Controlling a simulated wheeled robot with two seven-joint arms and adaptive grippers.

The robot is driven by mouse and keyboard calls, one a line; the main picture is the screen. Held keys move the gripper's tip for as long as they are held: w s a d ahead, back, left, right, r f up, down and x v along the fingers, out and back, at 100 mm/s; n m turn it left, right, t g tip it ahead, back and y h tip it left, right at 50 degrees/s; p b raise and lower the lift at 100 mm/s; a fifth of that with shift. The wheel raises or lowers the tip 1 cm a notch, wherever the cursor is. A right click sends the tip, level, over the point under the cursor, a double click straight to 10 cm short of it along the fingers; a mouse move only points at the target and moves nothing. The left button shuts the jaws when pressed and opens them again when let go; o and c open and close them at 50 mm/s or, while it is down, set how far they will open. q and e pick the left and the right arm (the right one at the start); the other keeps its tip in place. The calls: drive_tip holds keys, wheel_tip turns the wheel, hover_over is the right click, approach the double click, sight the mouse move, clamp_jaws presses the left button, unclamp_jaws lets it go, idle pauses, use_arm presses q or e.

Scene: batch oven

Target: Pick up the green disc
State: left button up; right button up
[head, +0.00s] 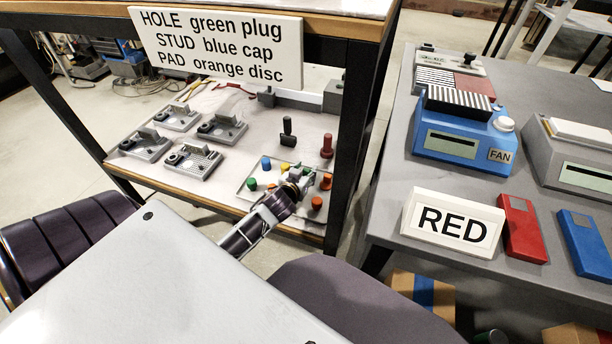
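A pale tray (237,193) on the lower shelf of the bench holds small coloured pieces. A green piece (252,184) stands at its left side; its exact shape is too small to tell. Orange pieces (326,181) are at the right side. My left gripper (301,177) is low over the right half of the tray, to the right of the green piece. Its fingers are too small and blurred to read, and it hides some pieces. My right gripper is not in view.
Several grey fixtures (176,116) stand on the shelf's left. A dark post (288,132) and red peg (327,146) stand behind the tray. The sign (218,46) reads "PAD orange disc". The bench's dark leg (352,140) is close right. A blue FAN box (462,140) is on the right table.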

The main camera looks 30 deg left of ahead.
use_arm(q)
drive_tip(key=c, duration=0.5)
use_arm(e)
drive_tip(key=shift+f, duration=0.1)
use_arm(q)
drive_tip(key=shift+r, duration=0.1)
drive_tip(key=shift+r+p, duration=0.35)
drive_tip(key=shift+r, duration=0.5)
drive_tip(key=shift+r+p, duration=1.3)
drive_tip(key=shift+r, duration=2.8)
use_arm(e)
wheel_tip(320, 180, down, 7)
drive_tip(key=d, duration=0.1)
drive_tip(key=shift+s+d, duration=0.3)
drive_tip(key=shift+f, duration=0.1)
